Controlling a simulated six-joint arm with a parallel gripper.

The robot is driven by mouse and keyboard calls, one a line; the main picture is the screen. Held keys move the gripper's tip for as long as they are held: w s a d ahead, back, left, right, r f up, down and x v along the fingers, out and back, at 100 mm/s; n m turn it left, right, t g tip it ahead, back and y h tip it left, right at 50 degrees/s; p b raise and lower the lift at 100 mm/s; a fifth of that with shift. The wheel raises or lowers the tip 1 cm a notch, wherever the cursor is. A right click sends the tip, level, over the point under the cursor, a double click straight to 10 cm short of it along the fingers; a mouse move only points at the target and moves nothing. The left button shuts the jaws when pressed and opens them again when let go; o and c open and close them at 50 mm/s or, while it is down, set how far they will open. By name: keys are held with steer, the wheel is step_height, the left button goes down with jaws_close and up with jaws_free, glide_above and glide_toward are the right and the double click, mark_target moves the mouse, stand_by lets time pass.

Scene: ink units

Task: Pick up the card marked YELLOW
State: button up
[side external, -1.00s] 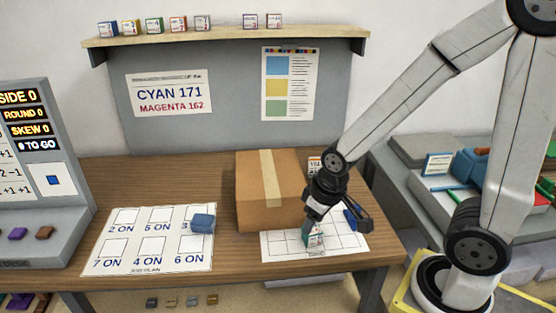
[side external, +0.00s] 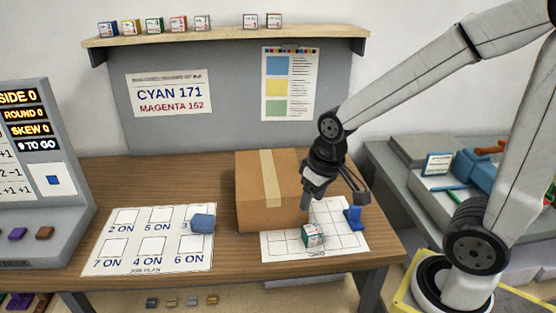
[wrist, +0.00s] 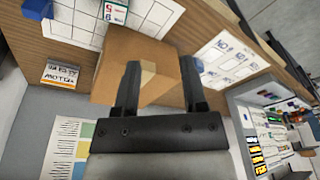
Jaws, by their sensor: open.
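My gripper (side external: 334,198) is open and empty, raised above the grid sheet beside the cardboard box. In the wrist view its two fingers (wrist: 160,78) are apart, with the box beyond them. A small card with printed lettering (wrist: 60,74) lies on the table near its back edge in the wrist view, apart from my fingers. Its words are too small to read surely, so I cannot tell whether it says YELLOW. In the side view my arm hides that spot. A white and green cube (side external: 312,234) rests on the grid sheet (side external: 345,251) below my gripper.
The cardboard box (side external: 262,195) stands on the table left of my gripper. A blue object (side external: 353,218) stands on the grid sheet's right side. A blue block (side external: 203,223) sits on the job plan sheet (side external: 140,262). A shelf (side external: 230,32) with several small boxes hangs above.

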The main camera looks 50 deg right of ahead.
steer(key=w+d+m+t+y, duration=0.1)
steer(key=w+d+m+y, duration=0.2)
steer(key=w+d+m, duration=0.75)
steer(key=w+d+m+t+y, duration=0.1)
steer(key=w+d+m+y, duration=0.2)
steer(key=w+d+m, duration=0.7)
steer(key=s+d+m+t+y, duration=0.1)
steer(key=s+d+m+t, duration=0.25)
steer(key=d, duration=0.85)
steer(key=s+d+m+t+y, duration=0.25)
steer(key=s+d, duration=0.25)
steer(key=d, duration=0.6)
steer(key=shift+h, duration=0.35)
steer(key=f, duration=1.3)
steer(key=shift+w+f, duration=0.2)
steer(key=shift+f, duration=0.15)
steer(key=shift+x, duration=3.85)
